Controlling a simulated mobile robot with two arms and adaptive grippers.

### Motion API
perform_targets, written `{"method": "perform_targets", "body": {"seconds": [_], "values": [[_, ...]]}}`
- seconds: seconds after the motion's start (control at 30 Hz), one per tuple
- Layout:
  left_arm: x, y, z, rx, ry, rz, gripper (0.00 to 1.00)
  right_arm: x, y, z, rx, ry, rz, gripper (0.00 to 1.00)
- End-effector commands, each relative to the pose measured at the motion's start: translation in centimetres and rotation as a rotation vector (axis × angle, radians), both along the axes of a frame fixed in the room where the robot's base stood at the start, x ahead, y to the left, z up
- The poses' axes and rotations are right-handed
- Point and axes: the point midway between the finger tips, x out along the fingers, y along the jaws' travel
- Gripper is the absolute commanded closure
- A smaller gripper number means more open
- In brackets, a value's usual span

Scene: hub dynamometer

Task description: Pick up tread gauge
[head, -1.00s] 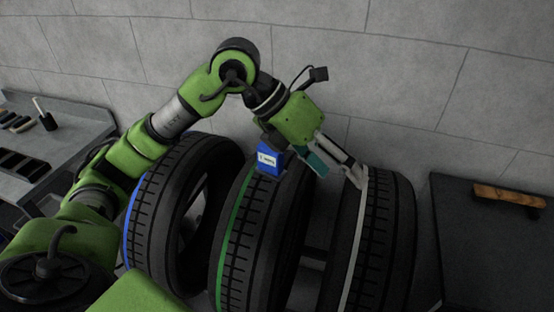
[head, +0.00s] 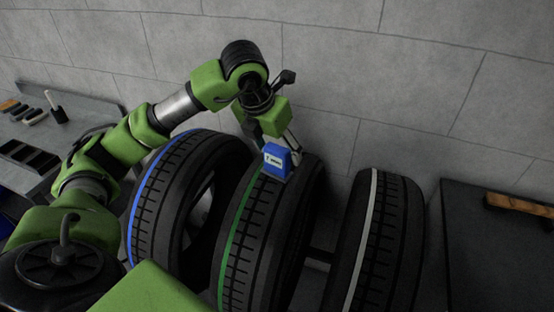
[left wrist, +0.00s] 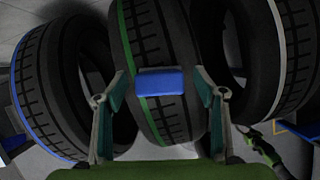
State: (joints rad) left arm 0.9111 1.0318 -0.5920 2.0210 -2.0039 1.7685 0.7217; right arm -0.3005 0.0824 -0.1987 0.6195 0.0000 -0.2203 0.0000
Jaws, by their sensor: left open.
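The tread gauge is a small blue block with a white label (head: 276,160); it rests on top of the green-striped tyre (head: 258,235). In the left wrist view the gauge (left wrist: 160,82) lies across the tread, between the two fingers and ahead of them. My left gripper (left wrist: 160,95) is open, with one finger on each side of the gauge and no visible contact. In the head view the left gripper (head: 284,150) is just behind the gauge, its fingers partly hidden by it. My right gripper does not show.
A blue-striped tyre (head: 170,205) stands to the left and a white-striped tyre (head: 385,235) to the right. A grey bench (head: 75,130) with trays is at the left. A dark cabinet (head: 490,250) with a brown-handled item (head: 520,205) is at the right. The wall is close behind.

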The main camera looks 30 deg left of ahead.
Motion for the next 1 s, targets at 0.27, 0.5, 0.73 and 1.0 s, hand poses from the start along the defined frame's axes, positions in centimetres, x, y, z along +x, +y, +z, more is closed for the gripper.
{"method": "perform_targets", "body": {"seconds": [0.27,0.5,0.73,1.0], "values": [[1.4,0.2,-3.3,-0.002,0.007,-0.001,0.36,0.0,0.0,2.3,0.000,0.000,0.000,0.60],[2.0,0.2,-4.8,-0.001,0.001,-0.001,0.36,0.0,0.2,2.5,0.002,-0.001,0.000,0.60],[2.0,0.2,-4.7,-0.001,0.001,-0.001,0.59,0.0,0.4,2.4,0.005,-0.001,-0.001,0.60],[2.0,0.2,-4.7,-0.001,0.000,0.000,0.73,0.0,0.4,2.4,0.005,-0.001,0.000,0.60]]}}
